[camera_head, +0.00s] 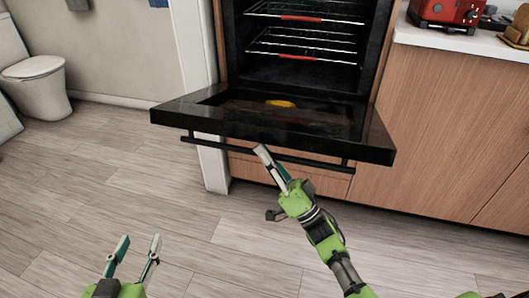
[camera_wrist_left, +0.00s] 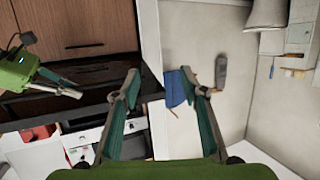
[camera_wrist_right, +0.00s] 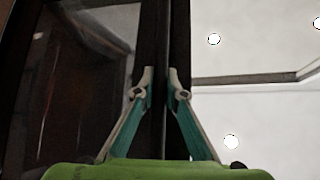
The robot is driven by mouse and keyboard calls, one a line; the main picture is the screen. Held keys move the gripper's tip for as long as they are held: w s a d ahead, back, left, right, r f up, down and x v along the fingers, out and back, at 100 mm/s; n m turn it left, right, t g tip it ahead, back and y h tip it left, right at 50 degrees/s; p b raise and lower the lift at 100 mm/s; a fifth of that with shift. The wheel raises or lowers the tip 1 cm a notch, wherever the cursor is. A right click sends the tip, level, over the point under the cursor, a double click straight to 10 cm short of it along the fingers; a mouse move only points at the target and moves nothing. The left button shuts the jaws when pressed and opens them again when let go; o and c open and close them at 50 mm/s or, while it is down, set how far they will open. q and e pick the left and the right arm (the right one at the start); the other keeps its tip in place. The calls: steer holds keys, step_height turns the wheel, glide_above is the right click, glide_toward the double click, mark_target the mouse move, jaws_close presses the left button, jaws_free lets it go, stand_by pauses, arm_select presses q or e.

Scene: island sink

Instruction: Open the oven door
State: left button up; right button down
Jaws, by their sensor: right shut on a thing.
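The oven door (camera_head: 330,142) is black and lies folded down, about level, in front of the open oven cavity (camera_head: 300,75). A dark bar handle (camera_head: 322,163) runs along its front edge; it also shows as a dark bar in the right wrist view (camera_wrist_right: 163,35). My right gripper (camera_head: 264,155) is shut on the handle near its middle; its fingers (camera_wrist_right: 160,85) close around the bar. My left gripper (camera_head: 140,240) is open and empty, low over the floor to the left of the door. Its spread fingers (camera_wrist_left: 165,85) show in the left wrist view.
Two wire racks (camera_head: 305,40) with red front strips sit inside the oven. Wooden cabinets (camera_head: 450,130) and a counter with a red toaster (camera_head: 447,12) stand on the right. A toilet (camera_head: 38,80) is at the far left. The floor (camera_head: 90,190) on the left is clear.

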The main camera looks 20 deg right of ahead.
mark_target(266, 143)
steer(key=shift+w+d+r+m+h+p, duration=0.1)
steer(key=shift+r+m+h+p, duration=0.1)
steer(key=shift+r+p, duration=0.35)
steer(key=shift+w+d+r+m+h+p, duration=0.1)
steer(key=shift+r+m+h+p, duration=0.1)
steer(key=shift+r+p, duration=0.3)
steer(key=shift+w+d+r+m+h+p, duration=0.1)
steer(key=shift+r+m+h+p, duration=0.3)
steer(key=shift+r+p, duration=0.4)
arm_select(q)
steer(key=s+a+f+g+y, duration=0.1)
steer(key=s+a+f+g, duration=0.2)
steer(key=s, duration=0.6)
steer(key=s+a+f+g+y, duration=0.2)
steer(key=s+a+f+g, duration=0.1)
steer(key=s+f+g, duration=0.5)
step_height(266, 143, down, 2)
steer(key=shift+s+a+f+n, duration=0.1)
steer(key=shift+s+a+n, duration=0.1)
steer(key=shift+s+n, duration=0.15)
arm_select(e)
steer(key=shift+f, duration=0.15)
steer(key=c, duration=2.1)
jaws_free()
steer(key=shift+o, duration=0.3)
steer(key=shift+f, duration=0.1)
steer(key=shift+f, duration=0.1)
